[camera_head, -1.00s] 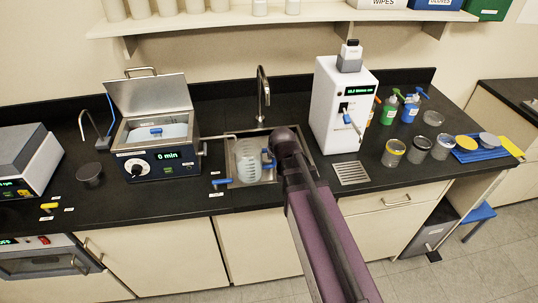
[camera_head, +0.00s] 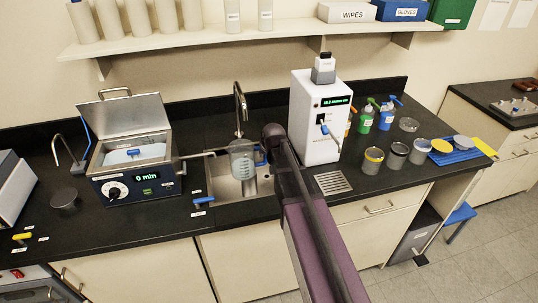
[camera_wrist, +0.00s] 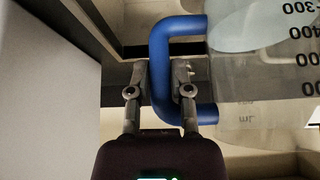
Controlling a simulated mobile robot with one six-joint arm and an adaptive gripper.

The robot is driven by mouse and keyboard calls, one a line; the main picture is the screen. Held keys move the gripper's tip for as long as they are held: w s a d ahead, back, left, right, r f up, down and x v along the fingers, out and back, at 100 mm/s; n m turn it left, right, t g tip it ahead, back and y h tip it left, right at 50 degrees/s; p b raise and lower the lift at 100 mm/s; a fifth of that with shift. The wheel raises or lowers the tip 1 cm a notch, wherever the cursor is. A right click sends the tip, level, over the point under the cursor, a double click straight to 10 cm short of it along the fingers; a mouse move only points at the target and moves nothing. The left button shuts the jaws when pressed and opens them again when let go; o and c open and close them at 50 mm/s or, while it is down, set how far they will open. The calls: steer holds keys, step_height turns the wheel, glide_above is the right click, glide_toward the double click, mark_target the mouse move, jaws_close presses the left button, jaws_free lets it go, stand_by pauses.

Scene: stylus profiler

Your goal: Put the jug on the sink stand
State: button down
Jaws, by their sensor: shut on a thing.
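The jug (camera_head: 242,163) is clear, with printed volume marks and a blue handle. In the head view it looks upright and raised over the steel sink (camera_head: 213,183). My gripper (camera_wrist: 160,78) is shut on the jug's blue handle (camera_wrist: 178,27) in the wrist view, with a finger on each side of the handle's bar. The jug body (camera_wrist: 265,65) is at the right of that view, with a pale disc inside it. In the head view my arm hides the fingers and part of the sink's right side. I cannot clearly make out the sink stand.
The tap (camera_head: 239,105) rises behind the jug. A water bath (camera_head: 137,185) with its lid open stands left of the sink, and a white dispenser (camera_head: 318,125) stands to the right. A blue-handled valve (camera_head: 204,200) is at the sink's front left. Several jars stand further right.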

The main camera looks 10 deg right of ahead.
steer(key=w+d, duration=0.2)
steer(key=w, duration=0.1)
steer(key=shift+w+f, duration=0.2)
steer(key=shift+w, duration=0.05)
steer(key=shift+w+d+f+b, duration=0.1)
steer(key=shift+w+f+b, duration=0.1)
steer(key=shift+f+b, duration=0.45)
steer(key=shift+w+d+f+b, duration=0.15)
steer(key=shift+f+b, duration=0.4)
steer(key=shift+b, duration=0.1)
steer(key=shift+w+d+f+b, duration=0.1)
steer(key=shift+w+f+b, duration=0.1)
steer(key=shift+f+b, duration=0.45)
steer(key=c, duration=0.5)
jaws_free()
steer(key=shift+c, duration=0.2)
steer(key=shift+r, duration=0.15)
